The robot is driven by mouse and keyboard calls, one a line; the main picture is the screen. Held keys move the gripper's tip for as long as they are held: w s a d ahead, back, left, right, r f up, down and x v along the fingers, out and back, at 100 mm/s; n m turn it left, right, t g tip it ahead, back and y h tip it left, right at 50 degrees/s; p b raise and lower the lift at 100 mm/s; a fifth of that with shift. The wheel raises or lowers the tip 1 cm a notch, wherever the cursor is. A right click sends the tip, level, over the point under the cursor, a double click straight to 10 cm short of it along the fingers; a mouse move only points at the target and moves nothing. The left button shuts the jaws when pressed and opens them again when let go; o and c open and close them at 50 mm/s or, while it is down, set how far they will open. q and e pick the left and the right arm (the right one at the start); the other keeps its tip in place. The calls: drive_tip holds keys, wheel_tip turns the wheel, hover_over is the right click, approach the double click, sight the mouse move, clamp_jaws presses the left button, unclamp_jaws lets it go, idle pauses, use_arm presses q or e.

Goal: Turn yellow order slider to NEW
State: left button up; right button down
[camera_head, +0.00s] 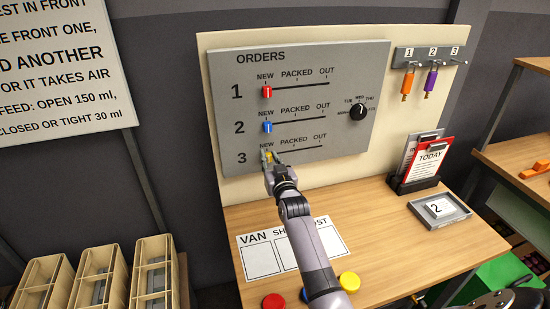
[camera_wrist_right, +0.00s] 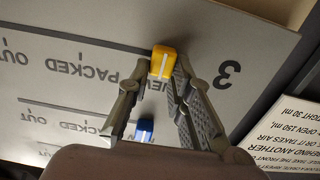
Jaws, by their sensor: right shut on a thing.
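The grey ORDERS board (camera_head: 350,60) has three slider rows marked NEW, PACKED and OUT. The yellow slider (camera_head: 269,156) is on row 3, at the left end of its track by NEW. It also shows in the right wrist view (camera_wrist_right: 163,62). My right gripper (camera_head: 267,158) is shut on the yellow slider, with a finger on either side of it in the wrist view; the fingers partly hide the row 3 NEW label. My left gripper is not in view.
The red slider (camera_head: 267,91) and blue slider (camera_head: 267,127) sit above, both at NEW. A black dial (camera_head: 358,112) is to their right. Red (camera_head: 273,301), blue (camera_head: 305,295) and yellow (camera_head: 350,282) discs lie on the wooden table (camera_head: 385,240), near my right arm.

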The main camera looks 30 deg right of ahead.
drive_tip(key=shift+f, duration=0.1)
drive_tip(key=c, duration=1.6)
unclamp_jaws()
drive_tip(key=shift+a, duration=0.15)
drive_tip(key=shift+c, duration=0.2)
drive_tip(key=shift+o, duration=0.8)
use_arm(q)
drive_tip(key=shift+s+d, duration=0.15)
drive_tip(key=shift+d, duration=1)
use_arm(e)
drive_tip(key=shift+o, duration=0.2)
drive_tip(key=shift+d, duration=0.2)
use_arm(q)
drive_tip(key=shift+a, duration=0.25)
use_arm(e)
drive_tip(key=v, duration=1.2)
drive_tip(key=shift+s+f, duration=0.1)
